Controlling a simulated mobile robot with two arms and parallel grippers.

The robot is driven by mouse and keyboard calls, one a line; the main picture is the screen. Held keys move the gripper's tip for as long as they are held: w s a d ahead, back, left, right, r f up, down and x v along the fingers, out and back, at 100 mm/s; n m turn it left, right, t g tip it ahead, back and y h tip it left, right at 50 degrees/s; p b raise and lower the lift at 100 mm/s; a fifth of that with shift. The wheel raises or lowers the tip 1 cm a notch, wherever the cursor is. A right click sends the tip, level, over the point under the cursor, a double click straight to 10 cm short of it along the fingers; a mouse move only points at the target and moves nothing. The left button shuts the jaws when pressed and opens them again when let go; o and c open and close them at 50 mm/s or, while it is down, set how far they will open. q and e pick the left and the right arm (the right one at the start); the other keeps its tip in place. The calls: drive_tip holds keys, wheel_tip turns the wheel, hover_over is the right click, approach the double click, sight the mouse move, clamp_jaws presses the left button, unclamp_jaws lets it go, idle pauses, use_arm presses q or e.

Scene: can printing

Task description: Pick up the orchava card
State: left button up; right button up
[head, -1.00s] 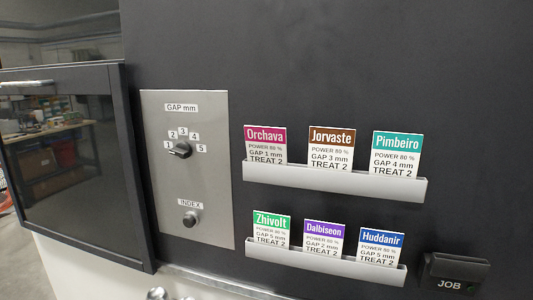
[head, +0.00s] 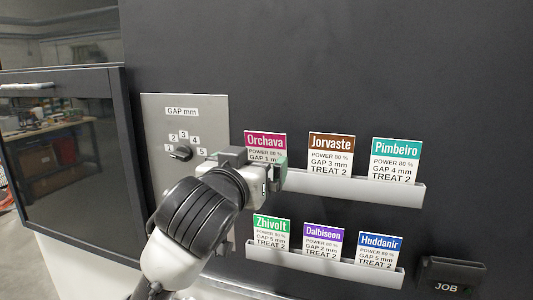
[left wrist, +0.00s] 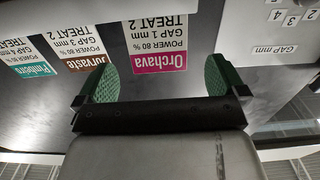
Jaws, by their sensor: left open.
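The Orchava card (head: 265,140), with a magenta header, stands in the upper rack (head: 350,184) at its left end. My left gripper (head: 264,162) is in front of the card and hides its lower part in the head view. In the left wrist view the card (left wrist: 160,45) appears upside down between the two green-padded fingers of my left gripper (left wrist: 162,74). The fingers are open, one on each side, with gaps to the card's edges. My right gripper is not in view.
Jorvaste (head: 331,155) and Pimbeiro (head: 396,160) cards stand to the right in the same rack. Zhivolt, Dalbiseon and Huddanir cards stand in the lower rack (head: 320,264). A gap knob panel (head: 210,108) is left of the racks; a JOB slot (head: 450,270) is lower right.

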sight(266, 151)
use_arm(q)
drive_tip(key=p+x, duration=0.3)
drive_tip(key=x, duration=0.2)
drive_tip(key=shift+w+d+r+p, duration=0.25)
drive_tip(key=shift+d+p, duration=0.05)
drive_tip(key=shift+p, duration=0.05)
drive_tip(key=shift+w+d+f, duration=0.15)
drive_tip(key=shift+w, duration=0.15)
drive_tip(key=shift+c, duration=0.3)
drive_tip(key=c, duration=0.7)
drive_tip(key=shift+o, duration=0.2)
